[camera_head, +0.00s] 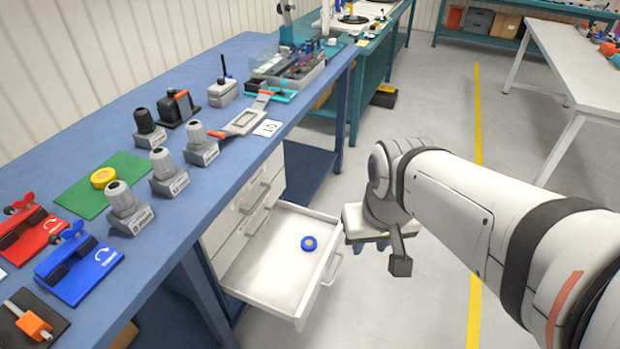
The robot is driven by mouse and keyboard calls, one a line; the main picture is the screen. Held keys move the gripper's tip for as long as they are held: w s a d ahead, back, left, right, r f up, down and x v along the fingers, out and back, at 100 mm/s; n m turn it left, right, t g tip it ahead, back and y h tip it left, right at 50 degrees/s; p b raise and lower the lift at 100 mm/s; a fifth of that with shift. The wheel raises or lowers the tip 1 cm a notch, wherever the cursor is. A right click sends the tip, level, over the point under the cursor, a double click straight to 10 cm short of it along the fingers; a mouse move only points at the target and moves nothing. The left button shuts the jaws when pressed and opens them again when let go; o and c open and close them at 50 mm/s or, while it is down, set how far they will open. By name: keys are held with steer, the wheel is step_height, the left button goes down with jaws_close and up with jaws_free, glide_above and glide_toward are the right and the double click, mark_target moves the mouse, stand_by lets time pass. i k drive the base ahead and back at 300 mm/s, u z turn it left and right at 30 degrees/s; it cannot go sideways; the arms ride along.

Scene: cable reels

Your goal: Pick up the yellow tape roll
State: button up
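The yellow tape roll (103,177) lies flat on a green mat (128,168) on the blue workbench at the left. Nothing lies on top of it. My gripper (370,247) hangs over the floor to the right of the open drawer, well away from the roll. It points down, and its two small bluish fingertips look apart with nothing seen between them.
An open white drawer (262,279) below the blue workbench (197,207) holds a blue tape roll (309,243). Several grey-and-black connectors stand close right of the mat. Red (30,238) and blue (82,268) fixtures sit in front. A white table (575,70) stands at right.

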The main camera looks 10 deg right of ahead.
mark_target(102, 177)
steer(key=u, duration=1.3)
steer(key=k, duration=0.5)
steer(key=u, duration=0.45)
steer(key=i, duration=1.35)
steer(key=z, duration=0.15)
